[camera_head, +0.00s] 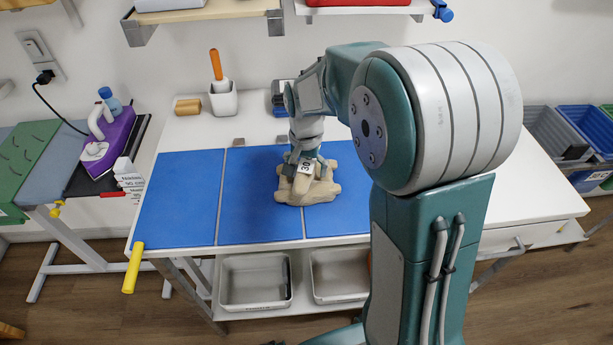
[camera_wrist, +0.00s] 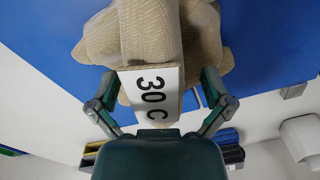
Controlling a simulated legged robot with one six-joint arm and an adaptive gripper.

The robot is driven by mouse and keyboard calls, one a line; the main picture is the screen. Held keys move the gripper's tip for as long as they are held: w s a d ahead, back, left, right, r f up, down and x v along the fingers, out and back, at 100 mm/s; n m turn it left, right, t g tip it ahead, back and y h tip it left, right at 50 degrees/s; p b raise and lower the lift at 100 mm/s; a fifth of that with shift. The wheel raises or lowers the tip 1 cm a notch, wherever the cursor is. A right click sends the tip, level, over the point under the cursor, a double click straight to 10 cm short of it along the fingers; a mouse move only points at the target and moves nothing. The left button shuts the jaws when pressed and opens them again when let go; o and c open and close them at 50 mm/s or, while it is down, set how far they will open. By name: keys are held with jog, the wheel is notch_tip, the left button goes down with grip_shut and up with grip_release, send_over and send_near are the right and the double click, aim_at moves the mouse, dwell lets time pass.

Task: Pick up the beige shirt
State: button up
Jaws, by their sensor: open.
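The beige shirt (camera_head: 310,191) lies bunched on the blue mat (camera_head: 257,222) on the white table. It also shows at the top of the wrist view (camera_wrist: 147,35), with a knitted-looking surface. I cannot tell whether the fingers touch the cloth.
A white holder with an orange-handled tool (camera_head: 223,98) stands at the table's back. A purple iron (camera_head: 108,140) sits on a board at left. Grey bins (camera_head: 255,303) are under the table. Blue bins (camera_head: 585,123) stand at right. The left mat area is clear.

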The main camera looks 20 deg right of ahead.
jog(key=shift+f, duration=0.3)
dwell(0.5)
grip_shut()
